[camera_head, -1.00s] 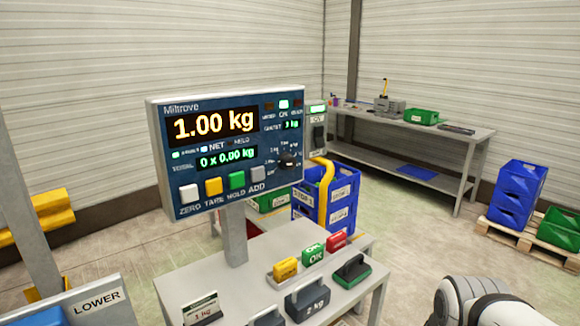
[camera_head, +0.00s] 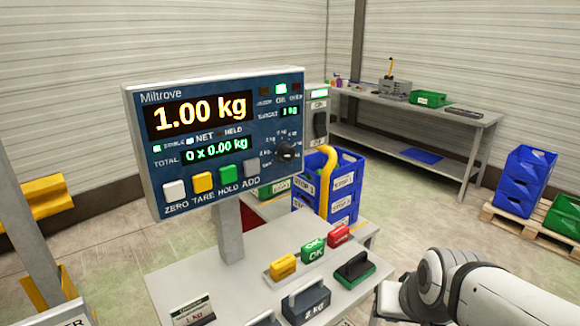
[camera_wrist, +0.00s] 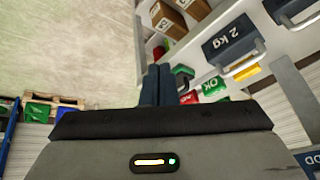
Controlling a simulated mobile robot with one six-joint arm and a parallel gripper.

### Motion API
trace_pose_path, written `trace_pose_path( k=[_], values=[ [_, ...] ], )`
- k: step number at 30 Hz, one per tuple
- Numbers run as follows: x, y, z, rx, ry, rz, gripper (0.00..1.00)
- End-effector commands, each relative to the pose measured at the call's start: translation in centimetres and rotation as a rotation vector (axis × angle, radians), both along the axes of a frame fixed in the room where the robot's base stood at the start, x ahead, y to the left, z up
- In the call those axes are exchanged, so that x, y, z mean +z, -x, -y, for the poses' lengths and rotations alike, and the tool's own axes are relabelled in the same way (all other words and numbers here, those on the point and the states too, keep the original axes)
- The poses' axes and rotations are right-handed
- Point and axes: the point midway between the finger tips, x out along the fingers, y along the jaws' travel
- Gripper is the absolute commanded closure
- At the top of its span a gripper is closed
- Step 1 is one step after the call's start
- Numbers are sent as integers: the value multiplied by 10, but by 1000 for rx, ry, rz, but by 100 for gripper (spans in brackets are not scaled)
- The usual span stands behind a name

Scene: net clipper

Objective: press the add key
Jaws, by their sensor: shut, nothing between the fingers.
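The add key (camera_head: 251,168) is a small grey square at the right end of the key row on the blue scale display (camera_head: 208,115), with "ADD" printed below it. The display reads 1.00 kg, and its total line reads 0 x 0.00 kg. My gripper (camera_wrist: 163,72) shows in the wrist view with its two dark fingers together and empty. In the head view my arm is at the lower right, well apart from the key, and the fingertips cannot be made out. In the wrist view a dark panel corner with partial lettering (camera_wrist: 309,160) shows at the lower right.
White zero (camera_head: 174,190), yellow tare (camera_head: 202,182) and green hold (camera_head: 227,175) keys stand left of the add key. A dial (camera_head: 285,151) is above right. Below are a 2 kg weight (camera_head: 306,303) and coloured blocks. Blue crates (camera_head: 328,185) stand behind.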

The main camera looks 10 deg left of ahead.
Motion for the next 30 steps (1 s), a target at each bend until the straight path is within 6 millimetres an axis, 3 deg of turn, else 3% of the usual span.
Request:
trace_pose_path(
  k=[1, 6, 10, 15, 22, 30],
  values=[
    [8, -19, -24, 20, -45, 73, 100],
    [44, -75, -99, 14, -224, 358, 100],
    [75, -101, -144, -35, -342, 557, 100],
    [114, -115, -190, -141, -478, 794, 100],
    [148, -104, -216, -292, -568, 1043, 100],
    [160, -91, -220, -366, -585, 1154, 100]
  ],
)
